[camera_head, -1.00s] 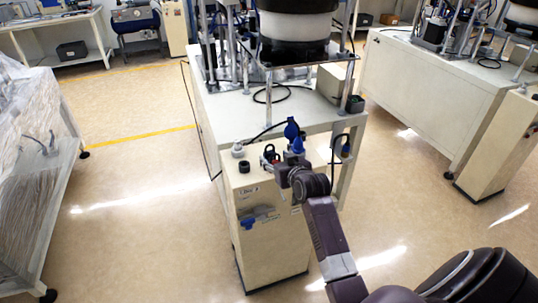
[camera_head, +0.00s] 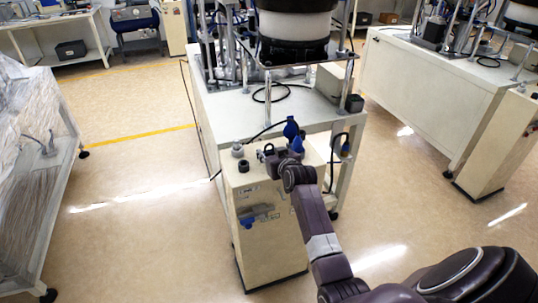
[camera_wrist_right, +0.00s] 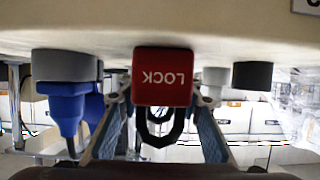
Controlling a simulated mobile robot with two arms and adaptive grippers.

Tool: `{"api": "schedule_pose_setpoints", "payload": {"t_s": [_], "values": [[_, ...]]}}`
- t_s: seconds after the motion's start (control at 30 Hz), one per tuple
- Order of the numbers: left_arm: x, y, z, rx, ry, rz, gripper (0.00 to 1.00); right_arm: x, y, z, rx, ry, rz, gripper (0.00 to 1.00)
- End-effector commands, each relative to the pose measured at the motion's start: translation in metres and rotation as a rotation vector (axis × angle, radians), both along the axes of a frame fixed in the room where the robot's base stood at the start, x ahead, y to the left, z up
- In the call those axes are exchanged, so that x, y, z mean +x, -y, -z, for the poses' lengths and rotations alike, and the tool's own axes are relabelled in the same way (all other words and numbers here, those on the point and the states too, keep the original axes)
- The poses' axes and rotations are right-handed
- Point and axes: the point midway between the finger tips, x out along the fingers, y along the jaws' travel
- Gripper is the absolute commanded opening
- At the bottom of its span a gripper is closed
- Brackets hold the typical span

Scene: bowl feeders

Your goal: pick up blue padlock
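No blue padlock can be made out. A red padlock (camera_wrist_right: 164,77) with upside-down "LOCK" lettering and a dark shackle shows in the right wrist view, at the top of the beige cabinet (camera_head: 260,215). My right gripper (camera_wrist_right: 160,100) is open, with one finger on each side of the padlock and small gaps visible. In the head view the right gripper (camera_head: 280,165) is at the cabinet top, mostly hidden by its own wrist. The padlock's red body is hidden there. My left gripper is not in view.
A blue plug (camera_wrist_right: 65,105) in a grey socket is close beside the left finger in the wrist view. A black knob (camera_wrist_right: 252,75) is to the right. A feeder table (camera_head: 225,115) stands behind the cabinet. Open floor (camera_head: 150,225) lies to its left.

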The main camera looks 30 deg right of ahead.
Motion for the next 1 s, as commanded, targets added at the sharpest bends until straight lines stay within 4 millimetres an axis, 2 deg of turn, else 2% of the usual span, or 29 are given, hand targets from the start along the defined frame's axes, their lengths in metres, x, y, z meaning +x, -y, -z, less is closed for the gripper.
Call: {"api": "schedule_pose_setpoints", "payload": {"t_s": [0.03,0.27,0.53,0.67,0.87,1.0], "values": [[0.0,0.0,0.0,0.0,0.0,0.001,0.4,0.0,0.0,0.0,0.0,0.0,0.0,0.25],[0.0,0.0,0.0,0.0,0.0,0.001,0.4,0.0,0.0,0.0,0.0,0.0,0.0,0.0],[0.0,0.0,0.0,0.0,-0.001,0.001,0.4,0.0,0.0,-0.002,0.0,0.001,0.0,0.0],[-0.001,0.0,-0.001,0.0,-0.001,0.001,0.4,0.0,0.0,-0.009,-0.001,0.002,0.0,0.0],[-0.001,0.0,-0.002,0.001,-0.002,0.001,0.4,0.001,0.0,-0.04,-0.002,0.006,0.0,0.0],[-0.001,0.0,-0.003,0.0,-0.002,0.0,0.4,0.001,0.001,-0.076,-0.005,0.008,0.0,0.0]]}}
